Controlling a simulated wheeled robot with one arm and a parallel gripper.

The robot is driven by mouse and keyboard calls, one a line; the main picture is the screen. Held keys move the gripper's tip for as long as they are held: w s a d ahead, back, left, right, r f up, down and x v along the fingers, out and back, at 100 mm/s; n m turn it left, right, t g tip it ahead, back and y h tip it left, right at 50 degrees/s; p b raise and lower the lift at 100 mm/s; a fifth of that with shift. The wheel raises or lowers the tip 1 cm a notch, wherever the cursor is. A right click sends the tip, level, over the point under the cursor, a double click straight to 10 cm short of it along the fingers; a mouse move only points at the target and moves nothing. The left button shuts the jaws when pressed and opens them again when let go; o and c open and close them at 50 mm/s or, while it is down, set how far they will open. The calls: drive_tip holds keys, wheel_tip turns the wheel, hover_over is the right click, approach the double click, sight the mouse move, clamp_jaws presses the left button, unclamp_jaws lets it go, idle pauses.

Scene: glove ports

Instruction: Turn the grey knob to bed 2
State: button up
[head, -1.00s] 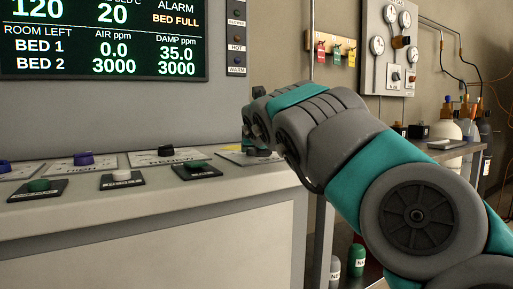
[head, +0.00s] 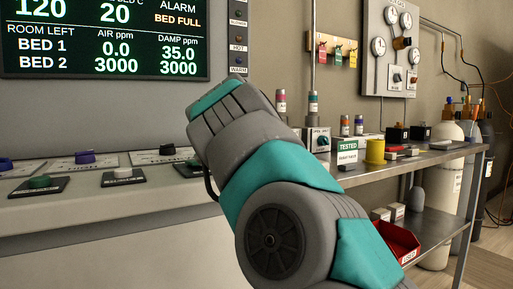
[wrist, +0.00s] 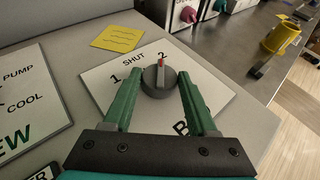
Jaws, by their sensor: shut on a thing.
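The grey knob (wrist: 155,82) sits on a white plate (wrist: 103,75) marked 1, SHUT and 2 in the wrist view. Its red pointer mark is turned to the 2. My gripper (wrist: 157,77) has one green finger on each side of the knob and is shut on it. In the head view my own arm hides the knob and the gripper. The wall screen (head: 100,40) reads BED FULL, with 3000 for BED 2 in both columns.
A yellow note (wrist: 117,38) lies behind the plate. Another labelled panel (wrist: 30,95) is on the left. A steel bench (head: 400,165) at the right holds a yellow cup (head: 375,151) and small boxes. A red bin (head: 400,240) is below.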

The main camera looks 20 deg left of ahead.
drive_tip(key=shift+a+m+h, duration=0.15)
drive_tip(key=shift+m+h, duration=0.25)
drive_tip(key=o, duration=1.4)
drive_tip(key=shift+c, duration=0.2)
drive_tip(key=v, duration=0.8)
drive_tip(key=shift+f, duration=0.15)
